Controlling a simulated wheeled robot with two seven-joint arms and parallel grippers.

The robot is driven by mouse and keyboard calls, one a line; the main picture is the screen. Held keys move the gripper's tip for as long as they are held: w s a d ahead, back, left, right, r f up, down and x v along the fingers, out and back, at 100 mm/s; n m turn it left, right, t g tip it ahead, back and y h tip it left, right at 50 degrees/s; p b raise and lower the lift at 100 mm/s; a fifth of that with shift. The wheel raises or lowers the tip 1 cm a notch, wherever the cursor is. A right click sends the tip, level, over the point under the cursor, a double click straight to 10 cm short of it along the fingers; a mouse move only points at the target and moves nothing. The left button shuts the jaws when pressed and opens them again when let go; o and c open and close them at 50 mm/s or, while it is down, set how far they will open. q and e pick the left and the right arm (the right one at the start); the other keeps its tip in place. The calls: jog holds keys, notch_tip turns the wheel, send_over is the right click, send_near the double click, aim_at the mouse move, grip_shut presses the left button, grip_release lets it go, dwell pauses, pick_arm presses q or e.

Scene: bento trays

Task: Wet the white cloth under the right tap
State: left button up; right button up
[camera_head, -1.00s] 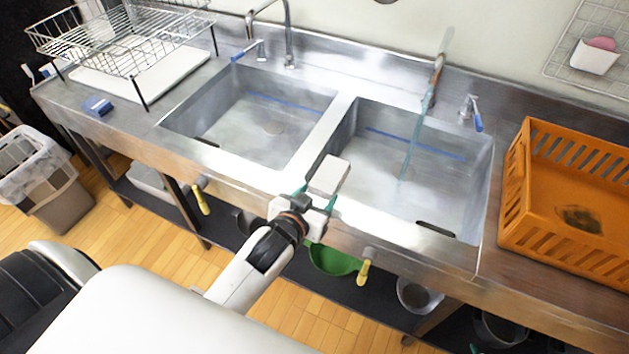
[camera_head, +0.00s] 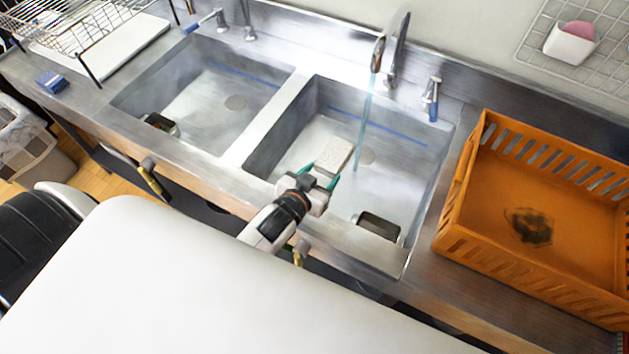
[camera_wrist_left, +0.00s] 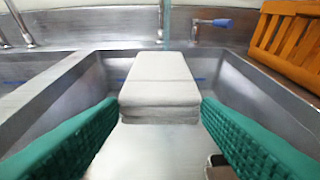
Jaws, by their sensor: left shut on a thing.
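The white cloth (camera_head: 333,156) is a folded pale block. My left gripper (camera_head: 322,178) is shut on it and holds it over the front part of the right basin (camera_head: 300,135). In the left wrist view the cloth (camera_wrist_left: 160,85) sits between the green finger pads (camera_wrist_left: 160,120). The right tap (camera_head: 377,55) stands behind the right basin, and a bluish stream of water (camera_head: 363,125) falls from it. The cloth is in front and to the left of the stream, apart from it in the head view. My right gripper is not in view.
The left basin (camera_head: 185,85) is empty apart from a dark item at its front corner. An orange crate (camera_head: 465,200) stands right of the right basin. A blue-handled lever (camera_head: 432,100) stands behind it. A dish rack (camera_head: 75,45) and blue sponge (camera_head: 52,82) are at the left.

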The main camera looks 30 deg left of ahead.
aim_at(325, 175)
pick_arm(q)
jog(key=b+x, duration=0.1)
jog(key=x, duration=0.1)
jog(key=r+b+x, duration=0.1)
jog(key=x, duration=0.2)
jog(key=d+b+x, duration=0.1)
jog(key=x, duration=0.1)
jog(key=shift+w+b, duration=0.3)
jog(key=shift+w, duration=0.3)
jog(key=shift+r+b+x, duration=0.15)
jog(key=shift+b+x, duration=0.05)
jog(key=shift+x, duration=0.6)
jog(key=shift+r+b+x, duration=0.15)
jog(key=shift+r+x, duration=0.05)
jog(key=shift+x, duration=0.55)
jog(key=shift+d, duration=0.15)
jog(key=shift+s+a+r+p, duration=0.1)
jog(key=shift+s+p, duration=0.3)
jog(key=shift+s, duration=0.25)
jog(key=shift+s+a+p, duration=0.15)
jog(key=shift+s+p, duration=0.2)
jog(key=shift+s, duration=0.3)
jog(key=shift+s+a+p, duration=0.2)
jog(key=shift+s+p, duration=0.3)
jog(key=shift+s, duration=0.75)
jog(key=shift+s+a+p, duration=0.25)
jog(key=shift+s+p, duration=0.25)
jog(key=shift+s, duration=0.8)
